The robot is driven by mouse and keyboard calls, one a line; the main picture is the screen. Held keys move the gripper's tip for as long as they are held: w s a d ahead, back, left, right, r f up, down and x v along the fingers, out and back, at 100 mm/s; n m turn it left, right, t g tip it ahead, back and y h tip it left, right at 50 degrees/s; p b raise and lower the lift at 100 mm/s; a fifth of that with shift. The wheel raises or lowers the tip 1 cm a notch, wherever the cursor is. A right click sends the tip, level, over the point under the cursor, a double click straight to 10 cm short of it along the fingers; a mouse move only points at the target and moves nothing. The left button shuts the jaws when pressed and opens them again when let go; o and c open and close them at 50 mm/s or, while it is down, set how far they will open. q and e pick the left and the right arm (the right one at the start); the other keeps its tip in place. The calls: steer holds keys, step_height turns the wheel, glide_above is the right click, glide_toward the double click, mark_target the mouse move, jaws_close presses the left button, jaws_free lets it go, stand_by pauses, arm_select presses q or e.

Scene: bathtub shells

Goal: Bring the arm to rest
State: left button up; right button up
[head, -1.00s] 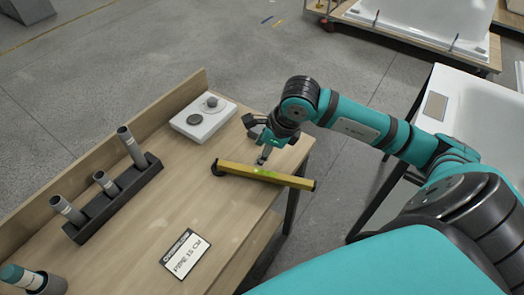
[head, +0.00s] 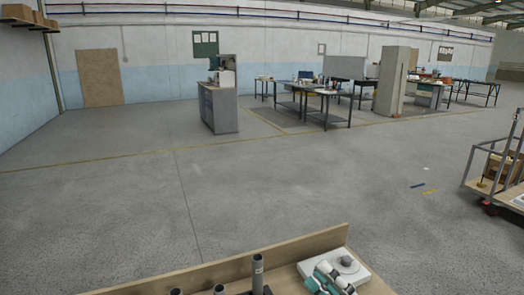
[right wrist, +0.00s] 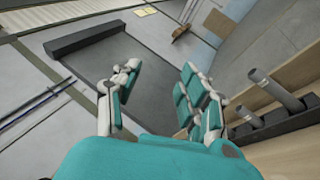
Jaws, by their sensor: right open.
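My right gripper (head: 328,278) shows at the bottom edge of the head view, teal and white, in front of or over the white block on the bench. It also shows in the right wrist view (right wrist: 160,74), where its fingers stand apart with nothing between them. Most of the right arm is out of the head view. My left gripper is in neither view.
The wooden bench's back edge (head: 225,262) runs along the bottom of the head view. Grey tubes (head: 258,272) stand there beside the white block (head: 346,266). A cart (head: 498,178) stands at the right. The grey floor (head: 250,195) beyond is open.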

steer(key=d+f+m+g+h, duration=0.1)
steer(key=d+f+m+h, duration=1.5)
steer(key=m, duration=0.7)
steer(key=s+a+f+m+g+y, duration=0.1)
steer(key=s+a+f+m+g, duration=0.15)
steer(key=s+f+g, duration=0.5)
steer(key=s+a+f+m+g+y, duration=0.15)
steer(key=s+a+f+g, duration=0.3)
steer(key=s+f, duration=0.55)
step_height(320, 180, down, 22)
steer(key=s+f+g+h, duration=0.1)
steer(key=s, duration=0.1)
steer(key=s+d+f, duration=0.2)
steer(key=s+f, duration=0.6)
steer(key=s+d+f+g, duration=0.1)
steer(key=s+f, duration=0.7)
steer(key=shift+s+d+f, duration=0.2)
steer(key=shift+d+f, duration=0.1)
steer(key=shift+d, duration=0.05)
